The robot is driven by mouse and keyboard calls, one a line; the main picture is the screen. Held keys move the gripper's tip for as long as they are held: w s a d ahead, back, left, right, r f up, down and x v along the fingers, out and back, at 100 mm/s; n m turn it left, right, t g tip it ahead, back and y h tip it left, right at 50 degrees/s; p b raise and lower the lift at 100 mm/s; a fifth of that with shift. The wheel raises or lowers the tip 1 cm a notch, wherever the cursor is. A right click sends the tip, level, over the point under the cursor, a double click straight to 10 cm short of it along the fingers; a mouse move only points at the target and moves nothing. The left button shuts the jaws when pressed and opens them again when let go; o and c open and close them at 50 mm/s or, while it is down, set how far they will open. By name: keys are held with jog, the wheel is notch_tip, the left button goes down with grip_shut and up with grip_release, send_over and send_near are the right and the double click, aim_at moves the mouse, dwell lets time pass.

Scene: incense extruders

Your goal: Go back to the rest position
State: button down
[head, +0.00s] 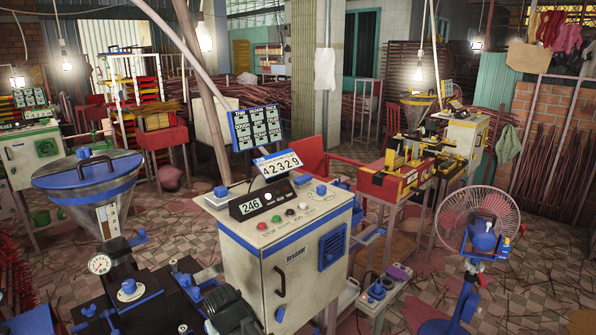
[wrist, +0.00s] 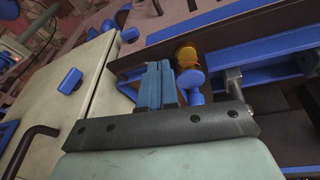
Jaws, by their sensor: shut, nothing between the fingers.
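My gripper (wrist: 160,84) shows in the wrist view as two blue fingers side by side, shut with nothing between them. It is above the dark machine bed, with the pale control cabinet (wrist: 60,100) to its left. An amber and blue cylindrical part (wrist: 188,62) is just right of the fingers; I cannot tell if they touch. The head view does not clearly show my gripper. There the control cabinet (head: 284,250) stands in the middle front, with a display reading 246, coloured buttons and a door handle.
A large hopper with a blue lid (head: 87,168) and a dial gauge (head: 100,264) stand at the left. A pink fan (head: 478,222) stands at the right. A red and yellow machine (head: 400,172) is behind.

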jog(key=s+d+f+m+g+h, duration=0.15)
jog(key=s+d+f, duration=0.25)
jog(key=d+f, duration=0.8)
jog(key=s+d+f+m+g+h, duration=0.1)
jog(key=s+d+f+m+g, duration=0.3)
jog(key=d+f, duration=0.8)
jog(key=s+d+f+g, duration=0.1)
jog(key=s+d+f, duration=0.2)
jog(key=s+f, duration=0.2)
jog(key=s+d+f+g+y, duration=0.1)
jog(key=s+d+f, duration=0.3)
jog(key=s, duration=0.7)
jog(key=s+d+f+g, duration=0.2)
jog(key=s+d+f, duration=0.2)
jog(key=s+f, duration=0.2)
jog(key=shift+s+f+m+y, duration=0.2)
jog(key=shift+s+m+y, duration=0.15)
jog(key=shift+s, duration=0.8)
jog(key=c, duration=1.8)
grip_release()
jog(key=shift+d+g, duration=0.1)
jog(key=shift+g, duration=0.15)
